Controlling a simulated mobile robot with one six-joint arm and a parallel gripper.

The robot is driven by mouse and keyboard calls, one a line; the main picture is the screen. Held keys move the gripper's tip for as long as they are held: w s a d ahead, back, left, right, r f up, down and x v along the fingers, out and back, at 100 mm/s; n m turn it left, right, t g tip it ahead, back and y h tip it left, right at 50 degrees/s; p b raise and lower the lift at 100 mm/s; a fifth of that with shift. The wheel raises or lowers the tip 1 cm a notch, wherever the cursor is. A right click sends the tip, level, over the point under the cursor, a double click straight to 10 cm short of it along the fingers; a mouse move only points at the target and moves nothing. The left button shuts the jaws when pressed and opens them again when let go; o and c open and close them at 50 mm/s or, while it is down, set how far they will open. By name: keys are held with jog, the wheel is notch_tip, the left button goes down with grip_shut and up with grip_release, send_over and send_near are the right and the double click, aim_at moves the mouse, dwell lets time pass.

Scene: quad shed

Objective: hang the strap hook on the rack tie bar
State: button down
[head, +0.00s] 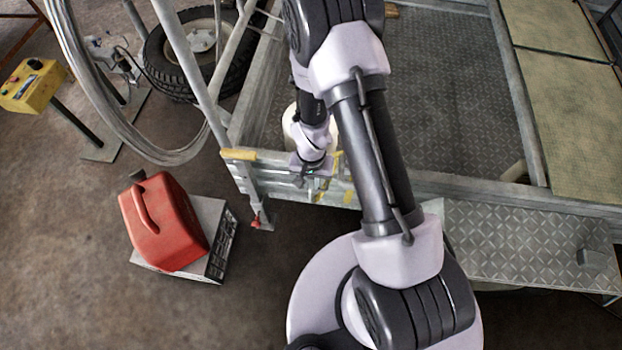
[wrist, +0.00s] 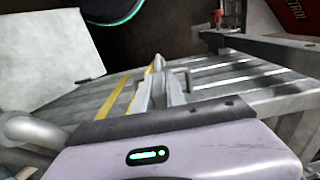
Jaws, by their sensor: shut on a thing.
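My gripper (head: 313,180) is at the silver metal side of the rack (head: 280,183), low in the middle of the head view, with the arm reaching over from the robot's base. In the wrist view its two grey fingers (wrist: 160,88) are closed on a small pale piece with a yellowish tip (wrist: 158,62), which I take as the strap hook. Most of it is hidden between the fingers. Silver slatted metal (wrist: 225,78) lies right behind the fingertips, and a yellow strip (wrist: 115,95) runs beside them. I cannot tell the tie bar from the other bars, or whether the hook touches it.
A red petrol can (head: 165,222) stands on a grey box (head: 213,235) left of the rack. A yellow control box (head: 33,86) on a post and a tyre (head: 195,50) are farther back. A chequer-plate step (head: 530,245) lies to the right. Concrete floor between is clear.

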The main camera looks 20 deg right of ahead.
jog(key=shift+f, duration=0.25)
jog(key=c, duration=1.4)
grip_release()
jog(key=shift+r, duration=0.1)
